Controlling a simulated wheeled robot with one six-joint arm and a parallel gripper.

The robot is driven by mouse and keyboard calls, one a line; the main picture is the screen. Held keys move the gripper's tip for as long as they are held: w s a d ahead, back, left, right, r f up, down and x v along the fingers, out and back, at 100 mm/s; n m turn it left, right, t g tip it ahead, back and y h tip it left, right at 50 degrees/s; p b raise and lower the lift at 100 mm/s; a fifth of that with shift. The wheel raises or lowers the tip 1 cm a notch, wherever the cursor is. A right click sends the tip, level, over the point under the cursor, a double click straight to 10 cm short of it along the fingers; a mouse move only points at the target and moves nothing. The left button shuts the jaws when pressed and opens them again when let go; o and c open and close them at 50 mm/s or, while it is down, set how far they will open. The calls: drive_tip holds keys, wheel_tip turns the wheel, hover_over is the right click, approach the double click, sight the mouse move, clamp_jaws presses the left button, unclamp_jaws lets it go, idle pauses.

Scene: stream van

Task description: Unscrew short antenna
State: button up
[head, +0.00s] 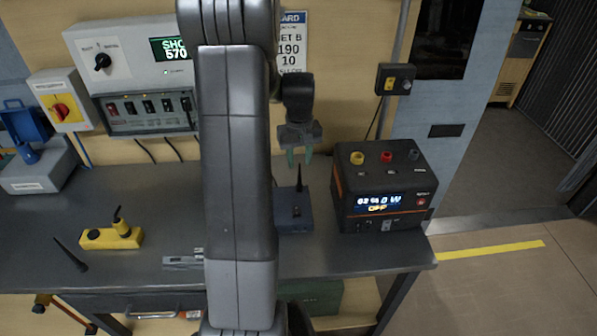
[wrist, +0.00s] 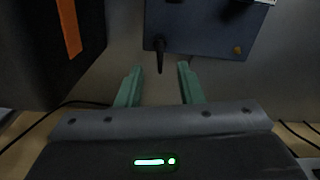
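A short black antenna (head: 299,177) stands upright on a small blue-grey box (head: 294,219) on the workbench. My gripper (head: 300,158) points down just above the antenna, with its two teal fingers apart. In the wrist view, the antenna (wrist: 160,57) shows near the gap between the open fingertips (wrist: 160,68), with nothing visibly held. The box (wrist: 205,32) lies beyond the fingertips there. My own arm hides the left edge of the box in the head view.
A black power unit (head: 384,190) with an orange edge stands close on the right. A yellow block (head: 111,237) and a black tapered rod (head: 70,253) are at the left of the workbench (head: 150,190). Wall-mounted control boxes (head: 145,100) are behind.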

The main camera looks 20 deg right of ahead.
sight(299, 185)
wheel_tip(299, 185, down, 7)
drive_tip(key=shift+r+p, duration=0.1)
drive_tip(key=shift+p, duration=0.2)
clamp_jaws()
